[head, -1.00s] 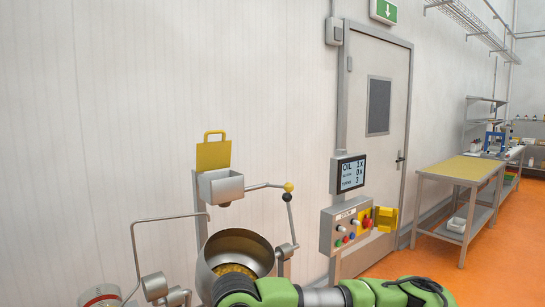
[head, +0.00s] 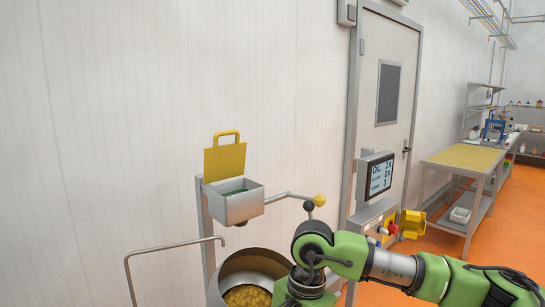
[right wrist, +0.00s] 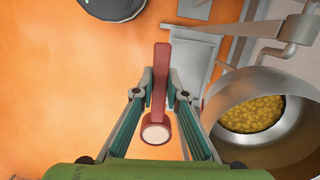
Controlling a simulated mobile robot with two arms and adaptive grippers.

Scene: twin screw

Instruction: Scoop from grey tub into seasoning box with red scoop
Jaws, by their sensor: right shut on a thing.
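My right gripper (right wrist: 160,88) is shut on the red scoop (right wrist: 160,60) in the right wrist view. The scoop's handle runs between the fingers, and its round red cup, with a pale round surface inside, is at the end nearer the camera. In the head view my green right arm comes in from the right, and its gripper and the scoop are out of sight. The seasoning box (head: 238,207) is a grey box on a post by the wall. Its yellow lid is raised and its inside looks green. I cannot make out the grey tub. My left gripper is not in view.
A metal drum (head: 225,273) with yellow pieces in it stands below the box, close to my right arm; it also shows in the wrist view (right wrist: 290,140). A control panel with a screen (head: 376,175) is right of the box. Orange floor lies under the gripper.

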